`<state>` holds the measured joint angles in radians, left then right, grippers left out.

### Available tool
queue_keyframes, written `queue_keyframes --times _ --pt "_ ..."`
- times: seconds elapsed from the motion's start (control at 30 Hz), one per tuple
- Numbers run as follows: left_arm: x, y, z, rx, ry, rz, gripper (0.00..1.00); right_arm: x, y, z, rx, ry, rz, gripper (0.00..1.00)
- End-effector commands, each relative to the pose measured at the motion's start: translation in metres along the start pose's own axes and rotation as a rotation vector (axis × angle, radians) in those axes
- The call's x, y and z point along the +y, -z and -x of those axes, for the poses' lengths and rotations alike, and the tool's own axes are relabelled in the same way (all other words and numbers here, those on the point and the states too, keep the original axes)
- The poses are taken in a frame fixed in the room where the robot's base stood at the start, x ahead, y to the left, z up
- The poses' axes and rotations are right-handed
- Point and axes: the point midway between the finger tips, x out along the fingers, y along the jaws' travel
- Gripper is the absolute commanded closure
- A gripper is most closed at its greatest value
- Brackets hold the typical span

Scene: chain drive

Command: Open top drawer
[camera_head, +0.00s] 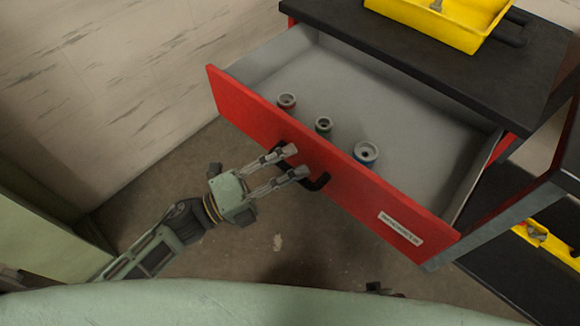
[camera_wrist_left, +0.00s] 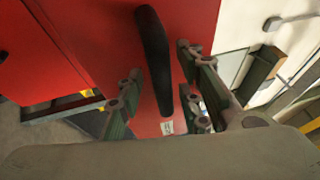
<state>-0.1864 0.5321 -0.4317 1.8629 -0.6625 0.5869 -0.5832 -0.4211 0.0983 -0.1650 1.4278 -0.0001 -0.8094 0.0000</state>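The top drawer (camera_head: 400,95) has a red front (camera_head: 350,188) with a black bar handle (camera_head: 318,181). It is pulled far out, and its grey inside shows. My left gripper (camera_head: 291,161) is at the handle, coming from the left. In the left wrist view the black handle (camera_wrist_left: 154,58) passes between the spread fingers of the gripper (camera_wrist_left: 158,88), with gaps on both sides. The fingers are not closed on it. My right gripper is not clearly seen; a small dark piece at the bottom edge of the head view cannot be made out.
A yellow tray (camera_head: 440,25) sits on the black cabinet top (camera_head: 400,50). A wall is at the left; floor is clear below the drawer.

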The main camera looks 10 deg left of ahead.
Motion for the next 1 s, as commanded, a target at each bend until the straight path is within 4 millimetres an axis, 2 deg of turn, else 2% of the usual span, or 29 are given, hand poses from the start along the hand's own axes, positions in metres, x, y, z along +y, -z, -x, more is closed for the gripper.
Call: queue_keyframes --times 0.23,0.37,0.8,1.0 --pt "-0.001 0.000 0.001 0.000 0.003 0.002 0.67 -0.001 0.003 0.000 0.002 0.002 0.001 0.60" --pt "0.000 0.000 0.012 -0.001 0.001 0.003 0.67 -0.001 0.001 0.000 0.001 0.002 0.000 0.60" --pt "0.001 0.000 0.099 -0.001 -0.002 0.003 0.67 -0.001 -0.001 0.000 -0.002 0.001 0.000 0.60" --pt "0.000 0.000 0.117 0.000 0.002 0.001 0.67 -0.001 -0.001 0.000 -0.002 0.001 0.000 0.60"
